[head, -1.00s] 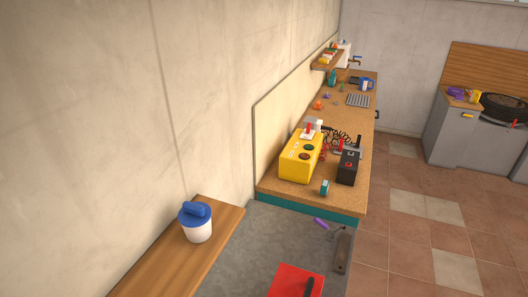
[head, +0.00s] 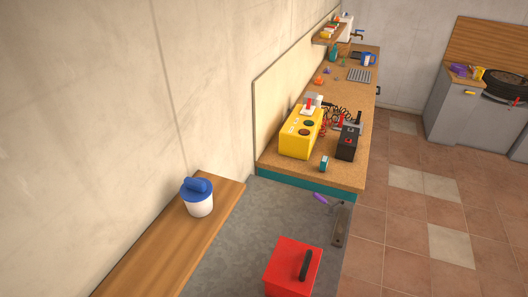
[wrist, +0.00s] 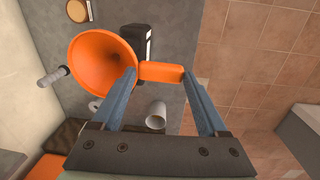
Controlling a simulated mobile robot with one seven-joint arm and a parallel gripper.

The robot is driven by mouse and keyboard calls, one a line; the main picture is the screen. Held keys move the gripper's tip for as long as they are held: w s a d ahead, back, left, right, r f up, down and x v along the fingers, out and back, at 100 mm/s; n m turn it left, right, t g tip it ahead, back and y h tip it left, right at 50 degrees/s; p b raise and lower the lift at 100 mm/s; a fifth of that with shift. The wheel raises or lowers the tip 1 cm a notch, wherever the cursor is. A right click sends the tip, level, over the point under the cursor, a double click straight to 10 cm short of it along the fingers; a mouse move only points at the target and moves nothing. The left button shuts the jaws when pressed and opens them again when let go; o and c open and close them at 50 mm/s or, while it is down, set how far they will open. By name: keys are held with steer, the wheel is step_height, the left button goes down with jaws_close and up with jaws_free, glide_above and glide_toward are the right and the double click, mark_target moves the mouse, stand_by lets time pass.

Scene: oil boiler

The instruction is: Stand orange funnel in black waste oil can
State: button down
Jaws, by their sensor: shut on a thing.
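The orange funnel (wrist: 102,58) is in the wrist view, its wide mouth to the left and its spout to the right. My gripper (wrist: 158,74) is shut on the funnel, with a finger at each end of the narrow spout part. A black object (wrist: 136,40) with a pale patch shows behind the funnel over the grey surface; it may be the waste oil can, but the funnel partly hides it. I cannot tell whether the funnel touches it. Neither the funnel nor my gripper shows in the head view.
A red box (head: 288,265) with a black handle stands on the grey worktop (head: 225,237). A blue-lidded white jar (head: 199,203) stands on the wooden shelf. A yellow unit (head: 298,138) and black box (head: 348,143) stand farther back. A whitish cup (wrist: 156,115) lies near my gripper.

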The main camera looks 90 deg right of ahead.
steer(key=shift+f, duration=0.15)
steer(key=shift+f+b, duration=1.2)
steer(key=shift+f, duration=0.65)
jaws_free()
steer(key=shift+r, duration=0.1)
step_height(320, 180, up, 13)
steer(key=b, duration=0.1)
steer(key=shift+s+a+b, duration=0.2)
steer(key=shift+s+b, duration=0.2)
steer(key=shift+s, duration=0.05)
